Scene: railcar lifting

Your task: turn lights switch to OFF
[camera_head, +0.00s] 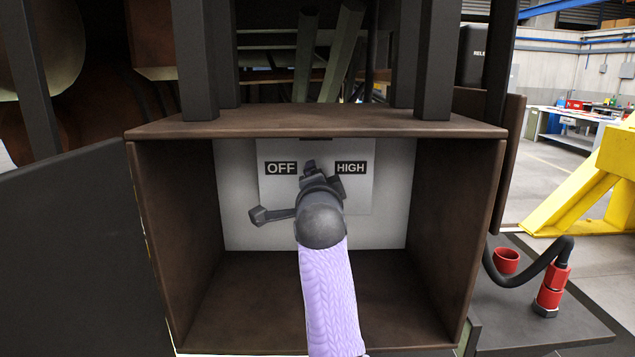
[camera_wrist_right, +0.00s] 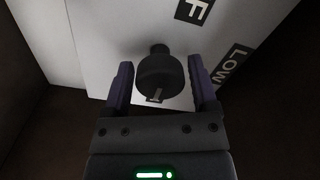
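The switch is a dark round knob (camera_wrist_right: 160,72) on a white panel (camera_head: 240,190) inside a brown open box. In the head view, OFF (camera_head: 281,168) and HIGH (camera_head: 350,168) labels flank it; the wrist view shows part of OFF (camera_wrist_right: 196,10) and a LOW label (camera_wrist_right: 231,68). A small light mark shows on the knob's face. My right gripper (camera_wrist_right: 162,82) is open, with one finger on each side of the knob and visible gaps. In the head view my right wrist hides most of the knob and the fingers. My left gripper is not in view.
The brown box (camera_head: 318,122) has a top, side walls and floor close around my right arm. A dark door panel (camera_head: 75,240) stands open at left. A red connector with a black hose (camera_head: 552,290) stands on a platform at right.

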